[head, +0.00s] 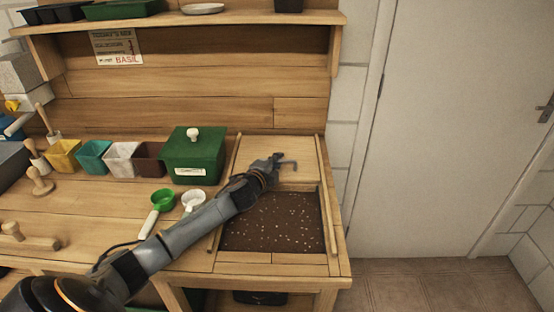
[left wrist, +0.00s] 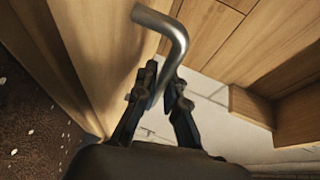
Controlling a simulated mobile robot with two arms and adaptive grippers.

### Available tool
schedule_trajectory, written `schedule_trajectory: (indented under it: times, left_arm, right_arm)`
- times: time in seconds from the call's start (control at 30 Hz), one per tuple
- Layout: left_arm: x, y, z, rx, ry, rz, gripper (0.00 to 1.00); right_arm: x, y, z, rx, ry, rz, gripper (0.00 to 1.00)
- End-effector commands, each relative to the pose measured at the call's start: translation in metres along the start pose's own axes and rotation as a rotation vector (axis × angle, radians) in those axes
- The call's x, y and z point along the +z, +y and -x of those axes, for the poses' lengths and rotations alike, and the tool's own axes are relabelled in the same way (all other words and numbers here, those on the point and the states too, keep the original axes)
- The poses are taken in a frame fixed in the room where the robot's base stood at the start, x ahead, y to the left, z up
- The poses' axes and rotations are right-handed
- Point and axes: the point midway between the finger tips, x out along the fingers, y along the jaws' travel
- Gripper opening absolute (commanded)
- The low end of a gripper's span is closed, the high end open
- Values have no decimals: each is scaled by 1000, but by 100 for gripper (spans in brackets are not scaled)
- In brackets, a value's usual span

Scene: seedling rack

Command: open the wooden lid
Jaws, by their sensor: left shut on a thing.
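The wooden lid (head: 262,148) lies over the back part of a soil bin (head: 272,222), between two wooden side rails. The front part of the bin is uncovered and shows dark soil with pale specks. My left gripper (head: 278,161) is at the front of the lid, shut on its bent metal handle (head: 292,165). The left wrist view shows the handle (left wrist: 172,38) curving out above the fingers of the gripper (left wrist: 163,90), with soil (left wrist: 30,120) at the left. My right gripper is in neither view.
A green lidded box (head: 195,152) stands left of the bin, with several coloured pots beside it. A green scoop (head: 163,197) and a white scoop (head: 194,199) lie near my left forearm. A white door (head: 455,120) is at the right.

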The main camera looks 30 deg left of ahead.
Motion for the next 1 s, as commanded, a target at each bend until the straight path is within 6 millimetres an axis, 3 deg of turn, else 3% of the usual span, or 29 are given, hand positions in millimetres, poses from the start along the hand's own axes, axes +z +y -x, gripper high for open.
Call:
schedule_trajectory:
  times: [0.2, 0.4, 0.43, 0.47, 0.83, 1.0]
  left_arm:
    - [0, 3, 0, 4, -1, 0, 0]
    - [0, 3, 0, 4, -1, 0, 0]
    - [0, 2, 0, 4, -1, 0, 16]
    - [0, 2, 0, 4, -1, 0, 21]
    - [0, 2, 3, 3, -1, 0, 21]
    - [1, 3, 21, 4, 0, -2, 21]
  right_arm:
    - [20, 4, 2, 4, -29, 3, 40]
    - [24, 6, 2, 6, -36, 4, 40]
    - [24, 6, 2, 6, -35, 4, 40]
    - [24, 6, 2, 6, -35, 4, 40]
    - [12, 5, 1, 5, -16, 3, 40]
    - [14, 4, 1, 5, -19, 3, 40]
